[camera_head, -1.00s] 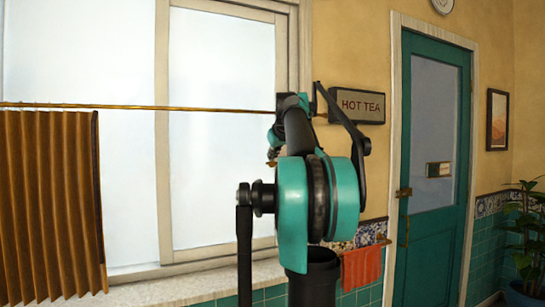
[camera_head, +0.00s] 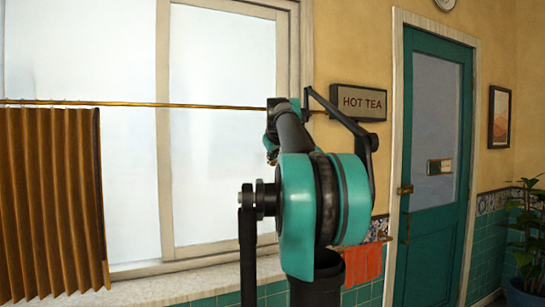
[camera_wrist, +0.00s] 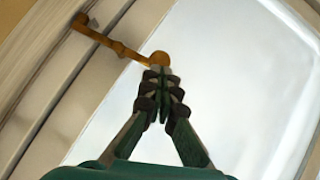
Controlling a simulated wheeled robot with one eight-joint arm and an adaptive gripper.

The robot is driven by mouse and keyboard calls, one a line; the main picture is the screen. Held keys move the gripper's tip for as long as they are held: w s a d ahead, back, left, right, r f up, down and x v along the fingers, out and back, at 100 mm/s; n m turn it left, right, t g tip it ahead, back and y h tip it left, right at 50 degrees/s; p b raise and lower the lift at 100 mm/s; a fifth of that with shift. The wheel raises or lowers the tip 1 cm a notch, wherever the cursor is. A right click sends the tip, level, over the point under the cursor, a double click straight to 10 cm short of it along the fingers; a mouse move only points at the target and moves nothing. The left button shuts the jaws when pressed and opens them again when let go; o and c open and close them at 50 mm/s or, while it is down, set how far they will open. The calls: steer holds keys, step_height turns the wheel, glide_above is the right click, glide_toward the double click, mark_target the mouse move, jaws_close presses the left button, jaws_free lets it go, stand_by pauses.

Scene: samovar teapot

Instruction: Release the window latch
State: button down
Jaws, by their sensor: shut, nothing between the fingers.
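The window latch (camera_wrist: 112,44) shows in the wrist view as a brass bar with a round knob at its lower right end. It lies across the pale window frame (camera_wrist: 52,105), and its knob reaches over the bright pane. My gripper (camera_wrist: 159,73) is shut and empty, with its fingertips right at the knob. They overlap the knob's lower edge in the picture; I cannot tell whether they touch. In the head view the window (camera_head: 220,150) stands behind my arm, which hides most of the latch area.
A brass rod (camera_head: 190,105) runs across the window, with a brown pleated curtain (camera_head: 50,200) below it at left. A pale sill (camera_head: 190,284) runs underneath. A "HOT TEA" sign (camera_head: 358,102), an orange towel (camera_head: 364,264) and a green door (camera_head: 436,240) are to the right.

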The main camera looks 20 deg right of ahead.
steer(key=shift+f+n+h, duration=0.3)
steer(key=shift+f+h, duration=0.1)
steer(key=shift+f, duration=1.45)
